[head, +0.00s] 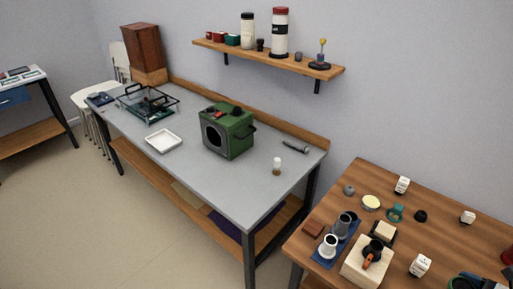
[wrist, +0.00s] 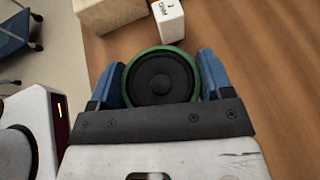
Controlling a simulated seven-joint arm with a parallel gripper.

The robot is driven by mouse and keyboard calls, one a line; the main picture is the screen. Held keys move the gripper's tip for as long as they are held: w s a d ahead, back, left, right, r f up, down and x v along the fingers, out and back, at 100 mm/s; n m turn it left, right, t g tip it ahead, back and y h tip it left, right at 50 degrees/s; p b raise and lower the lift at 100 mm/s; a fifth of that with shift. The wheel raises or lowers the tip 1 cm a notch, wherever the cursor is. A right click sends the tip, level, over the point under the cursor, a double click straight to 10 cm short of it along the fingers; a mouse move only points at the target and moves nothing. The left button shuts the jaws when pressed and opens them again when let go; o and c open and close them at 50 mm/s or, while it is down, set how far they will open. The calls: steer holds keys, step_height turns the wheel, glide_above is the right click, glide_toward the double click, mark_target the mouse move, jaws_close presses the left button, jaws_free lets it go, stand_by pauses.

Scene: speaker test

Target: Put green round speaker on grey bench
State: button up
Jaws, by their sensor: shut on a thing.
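The green round speaker (wrist: 161,76), a black cone with a green rim, sits between the blue fingers of my gripper (wrist: 162,68) in the wrist view. The fingers are shut on its left and right sides. Wood surface shows around it; I cannot tell its height above that surface. The grey bench (head: 190,164) stands along the wall in the head view, left of the wooden table (head: 350,200).
A white block (wrist: 168,20) lies just beyond the held speaker.

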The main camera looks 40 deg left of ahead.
mark_target(463, 287)
step_height(463, 287, up, 10)
steer(key=shift+r, duration=0.1)
steer(key=w+a+n+g, duration=0.1)
steer(key=w+a, duration=0.2)
steer(key=a, duration=1.5)
steer(key=w+a+n+g, duration=0.2)
steer(key=w+a, duration=0.2)
steer(key=a, duration=1.4)
steer(key=s+a+n+g, duration=0.1)
steer(key=s+a, duration=0.4)
steer(key=a, duration=0.5)
steer(key=s+a, duration=0.5)
steer(key=a, duration=0.5)
steer(key=s+a+n+g, duration=0.1)
steer(key=s+a, duration=0.4)
steer(key=a, duration=0.5)
steer(key=f, duration=1.4)
steer(key=shift+w, duration=0.25)
steer(key=shift+f+m, duration=0.3)
steer(key=shift+f, duration=0.1)
steer(key=shift+a, duration=0.15)
steer(key=w+a, duration=0.3)
steer(key=a, duration=0.1)
steer(key=w+a+f, duration=0.1)
steer(key=w+a, duration=0.2)
steer(key=a, duration=0.1)
steer(key=w+a, duration=0.3)
steer(key=a, duration=0.2)
steer(key=shift+f, duration=0.25)
